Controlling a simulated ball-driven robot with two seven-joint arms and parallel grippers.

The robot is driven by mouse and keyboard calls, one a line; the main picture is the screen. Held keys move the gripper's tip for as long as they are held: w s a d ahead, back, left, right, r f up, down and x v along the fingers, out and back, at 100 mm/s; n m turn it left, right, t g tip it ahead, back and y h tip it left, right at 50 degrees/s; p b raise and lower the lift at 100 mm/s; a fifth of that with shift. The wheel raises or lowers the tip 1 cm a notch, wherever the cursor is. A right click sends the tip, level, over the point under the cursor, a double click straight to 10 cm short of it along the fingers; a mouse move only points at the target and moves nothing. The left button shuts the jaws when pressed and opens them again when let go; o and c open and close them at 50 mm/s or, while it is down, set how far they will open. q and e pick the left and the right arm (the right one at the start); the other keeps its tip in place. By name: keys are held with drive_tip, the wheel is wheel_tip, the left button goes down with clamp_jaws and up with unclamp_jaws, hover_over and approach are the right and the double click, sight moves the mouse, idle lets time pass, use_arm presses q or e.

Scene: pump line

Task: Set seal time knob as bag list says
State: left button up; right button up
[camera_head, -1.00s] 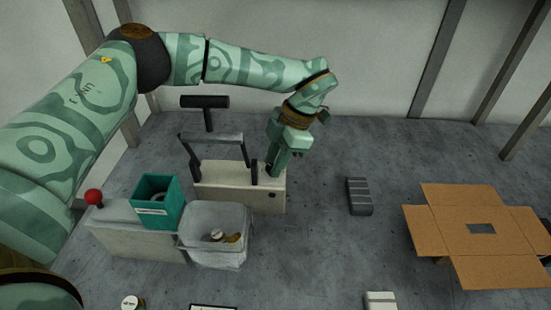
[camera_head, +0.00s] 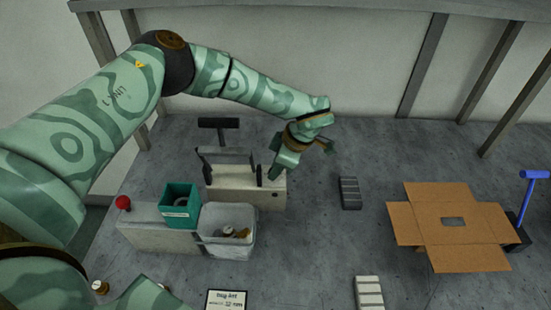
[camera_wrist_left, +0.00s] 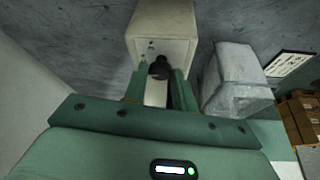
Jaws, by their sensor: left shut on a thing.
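The bag sealer (camera_head: 235,192) is a cream box with a black handle frame, standing on the grey surface. My left gripper (camera_head: 272,176) is at the sealer's right end. In the left wrist view, a dark round knob (camera_wrist_left: 159,68) sits between its fingertips (camera_wrist_left: 160,76), against the sealer's end face (camera_wrist_left: 165,45), and the jaws are shut on it. The knob's pointer and any scale marks cannot be read. The bag list card (camera_head: 227,299) lies at the bottom edge of the head view, cut off and only partly legible. My right gripper is not in view.
A clear bin (camera_head: 228,244) and a teal box (camera_head: 180,205) stand left of and in front of the sealer. A red ball-topped lever (camera_head: 123,203) is further left. A grey block (camera_head: 350,192) and an open carton (camera_head: 440,245) are to the right, with bare surface between.

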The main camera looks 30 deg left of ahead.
use_arm(q)
drive_tip(key=shift+r+m+t+p, duration=0.1)
drive_tip(key=shift+m+t+p, duration=0.2)
drive_tip(key=shift+m+p, duration=0.55)
drive_tip(key=o, duration=1)
drive_tip(key=p+v, duration=0.1)
drive_tip(key=v, duration=1.5)
drive_tip(key=shift+s+d+r+p, duration=0.1)
drive_tip(key=shift+d+p, duration=0.05)
drive_tip(key=shift+p, duration=0.25)
